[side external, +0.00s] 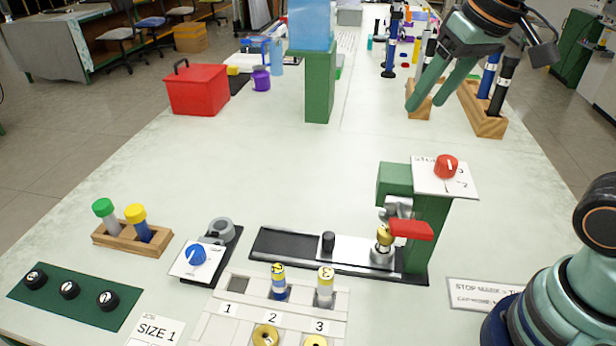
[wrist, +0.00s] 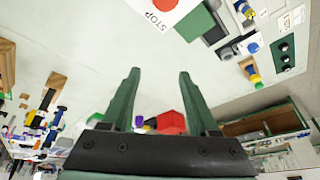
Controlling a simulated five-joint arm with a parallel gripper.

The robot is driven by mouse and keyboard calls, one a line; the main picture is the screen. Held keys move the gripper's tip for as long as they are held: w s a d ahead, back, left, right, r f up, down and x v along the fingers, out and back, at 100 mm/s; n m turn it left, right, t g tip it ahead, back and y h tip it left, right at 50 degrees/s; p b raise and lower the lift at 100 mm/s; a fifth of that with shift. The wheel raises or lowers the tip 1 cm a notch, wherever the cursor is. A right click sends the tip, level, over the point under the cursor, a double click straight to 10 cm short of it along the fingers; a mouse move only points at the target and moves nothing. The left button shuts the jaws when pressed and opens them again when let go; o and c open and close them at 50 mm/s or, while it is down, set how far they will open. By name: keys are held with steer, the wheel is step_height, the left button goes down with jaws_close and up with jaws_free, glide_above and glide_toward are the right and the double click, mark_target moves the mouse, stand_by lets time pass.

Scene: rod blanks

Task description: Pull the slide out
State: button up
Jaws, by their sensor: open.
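The slide (side external: 351,251) is a pale plate with a black knob (side external: 328,241). It sits in a dark track (side external: 283,245), its right end under the green press (side external: 428,225). A brass-coloured piece (side external: 384,237) stands on a metal holder at the slide's right end. The track's left part is bare. My gripper (side external: 428,103) is open and empty, high above the table, behind and right of the press and well apart from the slide. In the wrist view the open fingers (wrist: 158,72) have nothing between them; the press top with its STOP card (wrist: 165,8) shows at the upper edge.
The press has a red handle (side external: 411,230) and a red dial (side external: 446,166). A numbered tray (side external: 225,309) stands in front of the track, and a blue-knobbed device (side external: 196,254) to its left. Wooden racks (side external: 481,112) stand near my gripper. The table's middle is clear.

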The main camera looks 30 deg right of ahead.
steer(key=w+a+m+g, duration=0.2)
steer(key=w+a, duration=0.2)
steer(key=a, duration=0.2)
steer(key=m+g, duration=0.2)
steer(key=g, duration=0.1)
glide_above(328, 237)
steer(key=f, duration=0.1)
step_height(328, 237, down, 27)
steer(key=shift+d+f, duration=0.1)
steer(key=shift+f, duration=0.05)
jaws_close()
stand_by(1.5)
